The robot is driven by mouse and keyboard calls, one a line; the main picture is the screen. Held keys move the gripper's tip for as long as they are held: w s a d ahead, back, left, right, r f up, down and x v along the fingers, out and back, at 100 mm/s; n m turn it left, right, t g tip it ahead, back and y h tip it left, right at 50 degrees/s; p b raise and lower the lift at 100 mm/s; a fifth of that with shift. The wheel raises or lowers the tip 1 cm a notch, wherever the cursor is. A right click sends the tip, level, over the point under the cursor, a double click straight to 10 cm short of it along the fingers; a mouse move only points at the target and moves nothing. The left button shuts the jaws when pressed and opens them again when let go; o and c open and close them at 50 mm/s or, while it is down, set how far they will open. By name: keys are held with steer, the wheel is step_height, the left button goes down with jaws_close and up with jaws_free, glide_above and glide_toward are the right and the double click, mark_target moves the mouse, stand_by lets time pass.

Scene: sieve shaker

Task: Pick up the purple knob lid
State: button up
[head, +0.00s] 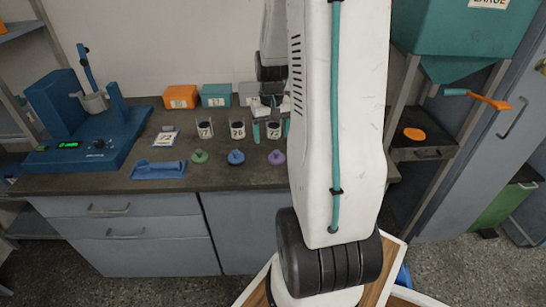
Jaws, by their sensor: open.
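The purple knob lid (277,157) lies on the dark worktop (225,178), just left of my white arm, with its small knob upward. My gripper (271,131) is open, with its teal fingertips spread above and behind the lid in the picture. It is apart from the lid and holds nothing that I can see. A dark-filled jar (273,131) shows between the fingertips; I cannot tell whether they touch it. My arm hides the worktop to the right of the lid.
A blue knob lid (236,157) and a green one (199,156) lie left of the purple lid. Two more dark-filled jars (237,129) (205,128) stand behind them. A blue tray (158,170), a blue machine (85,125) and orange and teal boxes (180,97) (215,95) stand around.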

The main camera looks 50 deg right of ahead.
mark_target(276, 151)
steer(key=f, duration=0.5)
steer(key=s+d+f, duration=0.1)
steer(key=f, duration=0.1)
steer(key=shift+f, duration=0.8)
steer(key=c, duration=1.1)
